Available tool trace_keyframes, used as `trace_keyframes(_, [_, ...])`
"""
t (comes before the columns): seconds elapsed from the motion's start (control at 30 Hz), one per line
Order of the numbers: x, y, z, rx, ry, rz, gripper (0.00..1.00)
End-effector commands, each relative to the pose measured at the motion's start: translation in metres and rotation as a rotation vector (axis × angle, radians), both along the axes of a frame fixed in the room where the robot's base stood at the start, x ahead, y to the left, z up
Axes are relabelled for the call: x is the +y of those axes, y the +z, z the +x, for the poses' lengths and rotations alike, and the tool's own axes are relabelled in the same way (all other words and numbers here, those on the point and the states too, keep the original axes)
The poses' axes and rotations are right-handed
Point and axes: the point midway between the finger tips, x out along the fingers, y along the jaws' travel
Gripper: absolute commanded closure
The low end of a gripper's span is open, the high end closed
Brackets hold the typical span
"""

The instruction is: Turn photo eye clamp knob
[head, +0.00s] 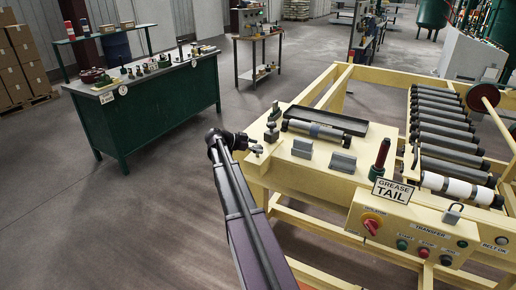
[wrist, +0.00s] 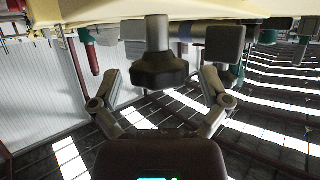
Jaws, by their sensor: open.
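A dark lobed knob (wrist: 160,70) on a grey stem shows in the upper middle of the wrist view, which looks upside down. I take it as the clamp knob. A small dark knobbed part (head: 271,132) stands near the left edge of the cream machine table in the head view, probably the same one. My gripper (head: 256,150) is at that table edge, just beside this part. In the wrist view my gripper (wrist: 161,82) is open, with one finger on each side of the knob. I cannot tell whether either finger touches it.
A grey block (wrist: 218,42) is close to the right finger. On the cream table (head: 258,167) are a grey cylinder (head: 313,130), two grey blocks and a black tray (head: 340,121). Open floor lies left.

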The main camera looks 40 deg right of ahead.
Motion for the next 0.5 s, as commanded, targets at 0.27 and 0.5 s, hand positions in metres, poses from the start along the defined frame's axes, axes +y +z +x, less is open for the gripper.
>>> trace_keyframes(0.27, [0.0003, 0.0001, 0.0001, 0.000, 0.000, 0.000, 0.51])
trace_keyframes(0.5, [0.0002, 0.0000, 0.0000, 0.000, 0.000, 0.000, 0.86])
